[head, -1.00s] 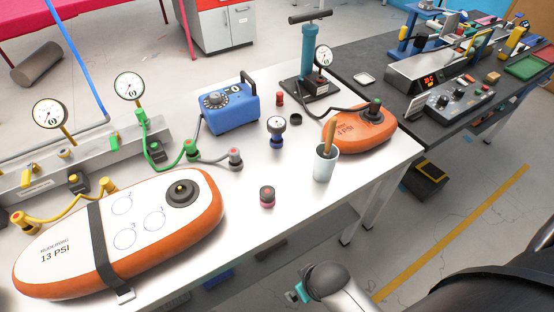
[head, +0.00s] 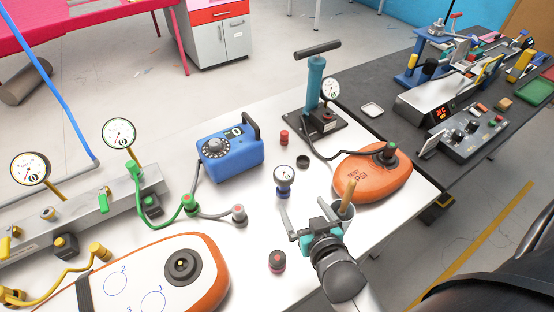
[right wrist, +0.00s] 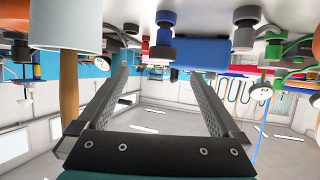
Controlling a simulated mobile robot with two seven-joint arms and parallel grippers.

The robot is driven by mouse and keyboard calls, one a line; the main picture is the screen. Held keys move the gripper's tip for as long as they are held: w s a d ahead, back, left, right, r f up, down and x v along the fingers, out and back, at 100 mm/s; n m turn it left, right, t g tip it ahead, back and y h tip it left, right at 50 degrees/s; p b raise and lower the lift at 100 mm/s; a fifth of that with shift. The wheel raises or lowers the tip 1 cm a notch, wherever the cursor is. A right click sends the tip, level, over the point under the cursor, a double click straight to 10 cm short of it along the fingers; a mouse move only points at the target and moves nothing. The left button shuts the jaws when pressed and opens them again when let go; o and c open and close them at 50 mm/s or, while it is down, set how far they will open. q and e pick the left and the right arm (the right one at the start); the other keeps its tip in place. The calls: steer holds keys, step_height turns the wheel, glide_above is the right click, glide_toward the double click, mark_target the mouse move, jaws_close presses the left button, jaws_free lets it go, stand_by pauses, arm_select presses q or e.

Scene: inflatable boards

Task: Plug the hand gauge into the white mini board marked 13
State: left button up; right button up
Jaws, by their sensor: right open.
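The hand gauge (head: 284,180), a small round white dial on a blue-ended dark stem, stands upright on the table. The white mini board (head: 135,290), white with orange sides, lies at the lower left with its round dark valve (head: 182,265) facing up. Its marking is out of frame now. My right gripper (head: 304,216) is open and empty, just short of the gauge on its near right side. In the right wrist view, where the table appears at the top, the gauge (right wrist: 161,48) shows beyond the spread fingers. My left gripper is not in view.
A dark red-topped cap (head: 277,261) stands nearer. A blue pump box (head: 230,154), an orange test board (head: 371,176) and a hand pump (head: 314,90) stand around. Hoses run at the left.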

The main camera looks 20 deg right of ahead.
steer(key=b, duration=0.1)
glide_toward(284, 174)
steer(key=w+f, duration=0.1)
steer(key=w, duration=0.1)
steer(key=w+d+f, duration=0.1)
steer(key=w+f, duration=0.1)
steer(key=shift+d+f, duration=0.1)
steer(key=shift+f, duration=0.15)
steer(key=shift+w+d+f, duration=0.1)
steer(key=shift+w+f, duration=0.05)
steer(key=shift+w, duration=0.2)
steer(key=b+x, duration=0.1)
steer(key=x, duration=0.3)
steer(key=shift+w, duration=0.35)
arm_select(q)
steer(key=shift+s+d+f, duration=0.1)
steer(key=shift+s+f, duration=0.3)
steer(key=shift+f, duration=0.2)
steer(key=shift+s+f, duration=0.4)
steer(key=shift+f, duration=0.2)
arm_select(e)
steer(key=shift+w, duration=0.35)
steer(key=shift+c, duration=0.4)
steer(key=c, duration=1.3)
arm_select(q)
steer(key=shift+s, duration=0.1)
arm_select(e)
steer(key=shift+c, duration=0.5)
